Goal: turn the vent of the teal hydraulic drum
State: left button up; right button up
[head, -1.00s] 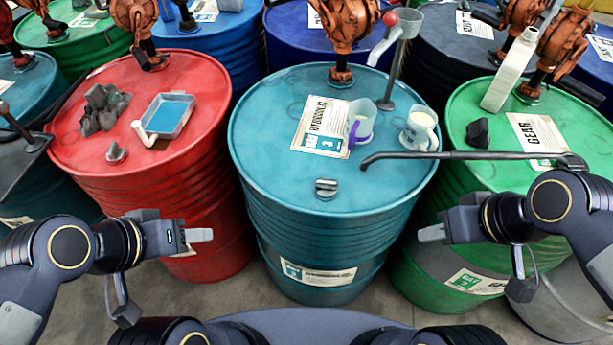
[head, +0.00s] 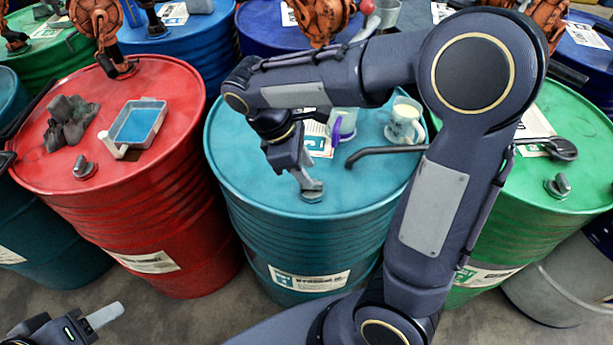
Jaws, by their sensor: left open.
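The teal drum (head: 245,165) stands in the middle, with its top partly hidden under my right arm. Its small grey vent (head: 312,196) is near the front edge of the lid. My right gripper (head: 308,184) reaches down from above at the vent, with its fingertips at or on it. I see the fingers edge-on, and they cover part of the vent, so grip and contact are unclear. My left gripper (head: 104,316) is open and empty at the lower left, in front of the red drum, away from the teal drum.
A red drum (head: 195,170) at left carries a blue-filled tray (head: 137,127) and dark lumps (head: 70,120). A green drum (head: 560,190) is at right.

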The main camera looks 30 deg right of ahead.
jog(key=shift+x, duration=1.9)
grip_shut()
